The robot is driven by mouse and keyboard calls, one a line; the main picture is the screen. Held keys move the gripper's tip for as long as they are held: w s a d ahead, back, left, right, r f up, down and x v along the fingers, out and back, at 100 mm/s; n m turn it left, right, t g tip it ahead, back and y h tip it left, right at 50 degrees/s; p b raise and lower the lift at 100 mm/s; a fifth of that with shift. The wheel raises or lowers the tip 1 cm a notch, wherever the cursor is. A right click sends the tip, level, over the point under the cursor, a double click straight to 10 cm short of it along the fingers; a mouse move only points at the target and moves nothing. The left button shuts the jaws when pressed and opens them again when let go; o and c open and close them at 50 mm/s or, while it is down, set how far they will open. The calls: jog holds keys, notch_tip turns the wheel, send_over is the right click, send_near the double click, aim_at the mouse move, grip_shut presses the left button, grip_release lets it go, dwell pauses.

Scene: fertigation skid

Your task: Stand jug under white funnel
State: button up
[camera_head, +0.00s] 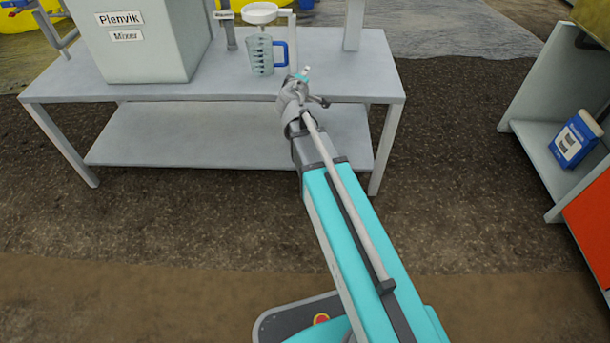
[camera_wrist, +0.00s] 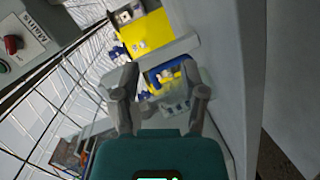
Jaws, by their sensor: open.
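The jug (camera_head: 260,56) is clear with measuring marks and a blue handle on its right side. It stands upright on the grey table, below the white funnel (camera_head: 260,9) in the picture; I cannot tell whether it is exactly beneath it. My gripper (camera_head: 305,75) is at the table's front edge, to the right of and nearer than the jug, apart from it. In the wrist view my gripper (camera_wrist: 160,69) has its two fingers spread. The jug (camera_wrist: 176,105) and its blue handle appear between and beyond the fingers, partly hidden by them.
A grey mixer cabinet (camera_head: 145,45) stands on the table (camera_head: 200,88) left of the jug. Slim posts stand near the funnel, and a thicker post (camera_head: 353,25) to the right. A blue canister (camera_head: 575,140) sits on a shelf at far right. The lower shelf is clear.

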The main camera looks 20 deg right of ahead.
jog(key=s+d+f+m+g, duration=0.2)
jog(key=s+f+m+g, duration=0.3)
jog(key=s+f, duration=0.15)
jog(key=s+a+f+m+g+y, duration=0.1)
jog(key=s+a+f+g+y, duration=0.2)
jog(key=s, duration=0.7)
jog(key=s+a+f+m+g+y, duration=0.2)
jog(key=s+a+f+g+y, duration=0.2)
jog(key=s, duration=0.6)
jog(key=shift+a+f+m+g, duration=0.3)
jog(key=shift+a+f+g, duration=0.45)
jog(key=shift+a+g, duration=0.3)
